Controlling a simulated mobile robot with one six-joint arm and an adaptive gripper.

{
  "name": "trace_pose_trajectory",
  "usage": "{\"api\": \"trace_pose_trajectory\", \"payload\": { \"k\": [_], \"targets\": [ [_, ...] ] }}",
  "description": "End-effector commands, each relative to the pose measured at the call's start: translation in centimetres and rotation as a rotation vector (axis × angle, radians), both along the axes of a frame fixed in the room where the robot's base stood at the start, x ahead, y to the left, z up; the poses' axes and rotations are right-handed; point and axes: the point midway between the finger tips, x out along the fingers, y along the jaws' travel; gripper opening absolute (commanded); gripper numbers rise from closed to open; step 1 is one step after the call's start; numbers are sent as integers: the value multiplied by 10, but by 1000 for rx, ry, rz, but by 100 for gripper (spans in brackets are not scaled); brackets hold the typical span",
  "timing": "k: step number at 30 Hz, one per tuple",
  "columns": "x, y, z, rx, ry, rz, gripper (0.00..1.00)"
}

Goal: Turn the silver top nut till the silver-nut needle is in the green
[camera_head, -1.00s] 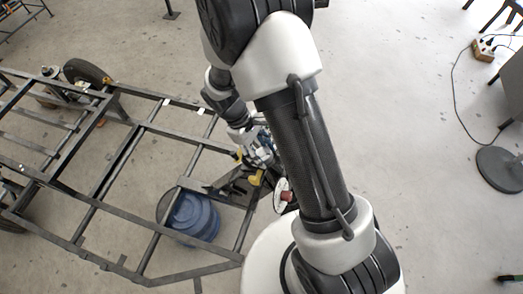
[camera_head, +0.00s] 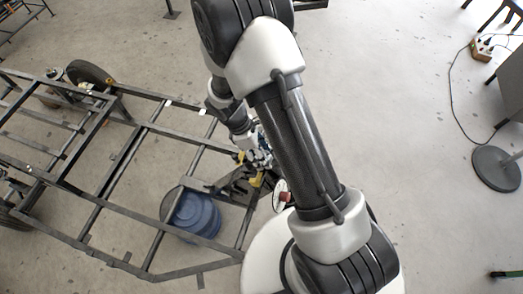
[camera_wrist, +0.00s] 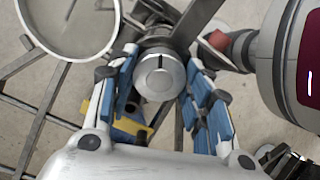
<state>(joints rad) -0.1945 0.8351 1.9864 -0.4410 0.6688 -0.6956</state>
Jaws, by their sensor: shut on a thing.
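The silver top nut (camera_wrist: 160,77) is round with a dark slot and sits in the middle of the wrist view. My gripper (camera_wrist: 161,72) is shut on it, with one blue-padded finger on each side. In the head view my gripper (camera_head: 257,158) is low beside the frame's right end; the nut cannot be made out there. A pale round dial-like thing (camera_wrist: 72,22) is cut off at the upper left of the wrist view. A grey housing with a dark red face (camera_wrist: 308,65) is at the right. I cannot read a silver-nut needle or a green zone.
A black metal frame (camera_head: 150,128) fills the left of the head view. A blue drum (camera_head: 194,214) stands under its near end. Yellow parts (camera_head: 257,180) show by my gripper. A round grey stand base (camera_head: 497,168) is at the far right; the floor between is clear.

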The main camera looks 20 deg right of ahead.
Motion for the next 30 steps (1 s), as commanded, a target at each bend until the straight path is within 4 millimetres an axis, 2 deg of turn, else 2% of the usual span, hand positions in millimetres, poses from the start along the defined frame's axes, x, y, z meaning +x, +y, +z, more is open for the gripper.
{"api": "trace_pose_trajectory", "payload": {
  "k": [13, 30],
  "targets": [
    [0, 0, 1, 58, 80, 232, 22],
    [1, 0, 0, 68, 94, 275, 22]
  ]
}}
